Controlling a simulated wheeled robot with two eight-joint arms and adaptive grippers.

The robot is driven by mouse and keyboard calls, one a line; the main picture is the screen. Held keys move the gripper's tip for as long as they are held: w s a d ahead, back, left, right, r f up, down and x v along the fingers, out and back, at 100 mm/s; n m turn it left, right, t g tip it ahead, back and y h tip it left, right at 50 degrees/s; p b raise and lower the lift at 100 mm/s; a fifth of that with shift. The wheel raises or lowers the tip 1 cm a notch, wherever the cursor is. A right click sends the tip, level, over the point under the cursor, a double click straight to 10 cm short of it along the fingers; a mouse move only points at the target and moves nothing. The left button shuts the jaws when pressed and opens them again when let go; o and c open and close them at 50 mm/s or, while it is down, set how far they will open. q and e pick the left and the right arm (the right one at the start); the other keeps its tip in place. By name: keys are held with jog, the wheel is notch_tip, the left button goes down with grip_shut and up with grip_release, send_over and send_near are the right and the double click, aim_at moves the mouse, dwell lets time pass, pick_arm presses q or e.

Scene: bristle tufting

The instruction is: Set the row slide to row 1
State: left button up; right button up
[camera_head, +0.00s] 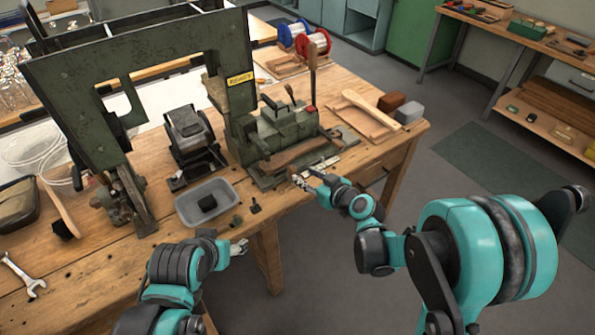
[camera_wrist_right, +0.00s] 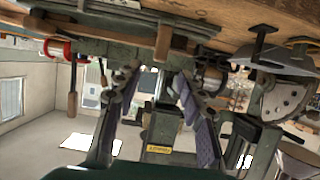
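The green tufting machine (camera_head: 285,135) stands on the workbench, with a long brown lever or handle across its front. A pale marked strip (camera_head: 318,167) lies low at its front right, by the bench edge. It looks like the row slide's scale, but its row marks are too small to read. My right gripper (camera_head: 300,182) is at the bench edge just in front of the machine, close to this strip. In the right wrist view its two fingers (camera_wrist_right: 160,108) are spread with nothing held between them. My left gripper (camera_head: 240,247) is off the bench's front edge; its opening is too small to judge.
A tall green frame (camera_head: 140,80) stands further left. Floor in front is clear.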

jog(key=shift+v, duration=1.55)
jog(key=shift+s, duration=0.1)
jog(key=s+d+r+m+g+h, duration=0.1)
jog(key=s+d+m+g+h, duration=0.1)
jog(key=s+d, duration=0.5)
jog(key=s+d+r+m+g+h, duration=0.1)
jog(key=s+d+m+h, duration=0.4)
jog(key=s, duration=1)
jog(key=d+g+h, duration=0.1)
jog(key=d, duration=0.1)
jog(key=shift+d+r, duration=0.35)
jog(key=shift+d, duration=0.05)
